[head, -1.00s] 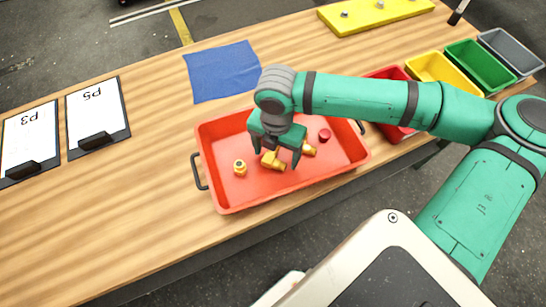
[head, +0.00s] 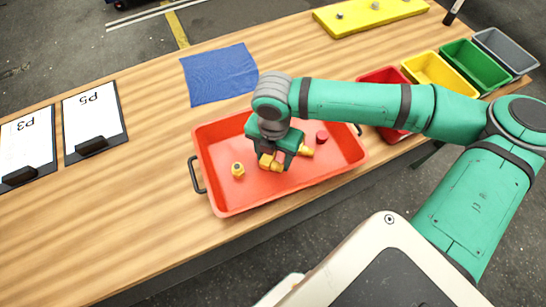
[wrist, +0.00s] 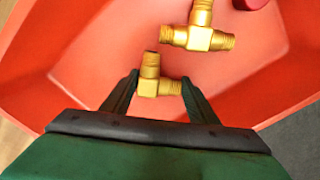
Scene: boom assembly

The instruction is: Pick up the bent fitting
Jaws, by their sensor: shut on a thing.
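The bent fitting (wrist: 153,80) is a brass elbow with threaded ends. In the wrist view it sits between the two fingers of my gripper (wrist: 158,86), which are shut on it. In the head view my gripper (head: 276,160) is low inside the red tray (head: 231,202), and part of the brass fitting (head: 270,163) shows under the fingers. I cannot tell whether the fitting is clear of the tray floor.
A brass tee fitting (wrist: 200,36) lies just beyond the elbow, with a red round part (head: 321,137) near it. Another brass fitting (head: 238,169) stands at the tray's left. Tray walls surround my gripper. Coloured bins (head: 433,76) stand at the right.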

